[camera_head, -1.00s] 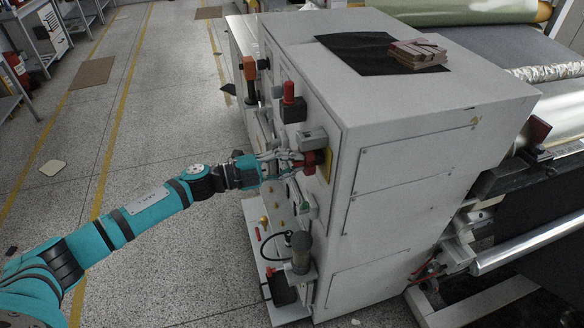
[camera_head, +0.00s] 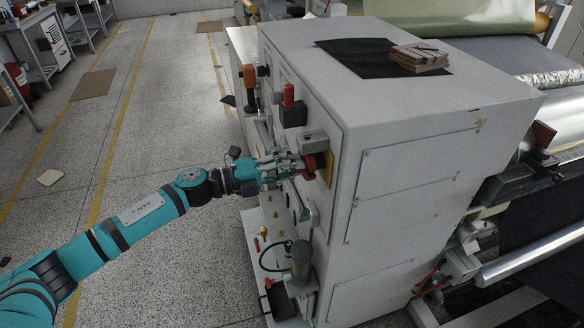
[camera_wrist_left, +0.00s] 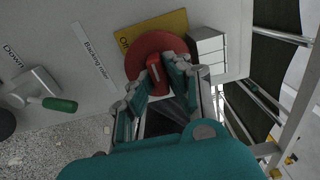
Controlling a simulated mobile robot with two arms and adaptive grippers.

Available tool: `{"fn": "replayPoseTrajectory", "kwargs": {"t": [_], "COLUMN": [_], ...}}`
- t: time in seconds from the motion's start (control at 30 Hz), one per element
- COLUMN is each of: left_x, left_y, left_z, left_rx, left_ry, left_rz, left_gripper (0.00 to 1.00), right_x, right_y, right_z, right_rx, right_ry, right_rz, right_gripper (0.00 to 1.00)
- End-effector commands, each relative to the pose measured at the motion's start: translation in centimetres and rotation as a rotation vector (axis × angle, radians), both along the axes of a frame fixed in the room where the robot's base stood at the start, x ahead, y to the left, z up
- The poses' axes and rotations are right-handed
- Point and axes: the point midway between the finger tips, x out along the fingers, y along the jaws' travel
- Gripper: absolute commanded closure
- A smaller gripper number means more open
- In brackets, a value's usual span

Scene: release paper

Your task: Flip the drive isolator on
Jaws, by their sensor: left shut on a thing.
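The drive isolator is a red round rotary switch with a raised red handle (camera_wrist_left: 154,72) on a yellow plate (camera_wrist_left: 170,24), set in the cabinet's panel. In the head view its red part (camera_head: 313,166) shows beside the fingertips. My left gripper (camera_head: 296,168) reaches it from the left. In the left wrist view the fingers of my left gripper (camera_wrist_left: 163,78) are closed around the red handle, one on each side. Lettering on the yellow plate is mostly hidden. My right gripper is not in view.
A grey cabinet (camera_head: 400,190) fills the middle, with a grey box (camera_head: 313,142) just above the switch. A red-topped device (camera_head: 289,97) and an orange-topped lever (camera_head: 250,75) project farther along the panel. A green-handled lever (camera_wrist_left: 58,104) is nearby. The floor at left is open.

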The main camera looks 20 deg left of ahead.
Motion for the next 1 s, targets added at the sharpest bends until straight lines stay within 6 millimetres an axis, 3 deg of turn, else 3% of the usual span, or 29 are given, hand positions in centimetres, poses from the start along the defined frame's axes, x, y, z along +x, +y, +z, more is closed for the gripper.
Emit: {"fn": "replayPoseTrajectory", "kwargs": {"t": [0.2,0.23,0.4,0.77,1.0], "left_x": [-0.1,-0.1,0.0,-0.4,-3.1], "left_y": [0.0,0.0,0.0,0.7,4.5], "left_z": [-0.2,-0.2,-0.1,-0.1,-0.3], "left_rx": [0.006,0.006,0.004,0.003,0.006], "left_ry": [-0.001,-0.001,0.000,0.001,0.005], "left_rz": [-0.001,-0.002,-0.001,0.001,0.001], "left_gripper": [1.00,0.83,0.63,0.63,0.63], "right_x": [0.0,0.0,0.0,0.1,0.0], "right_y": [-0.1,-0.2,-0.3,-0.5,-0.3], "right_z": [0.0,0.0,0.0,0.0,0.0], "right_rx": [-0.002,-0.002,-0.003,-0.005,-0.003], "right_ry": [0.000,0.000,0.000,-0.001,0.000], "right_rz": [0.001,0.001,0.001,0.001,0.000], "right_gripper": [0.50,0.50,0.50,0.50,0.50]}}
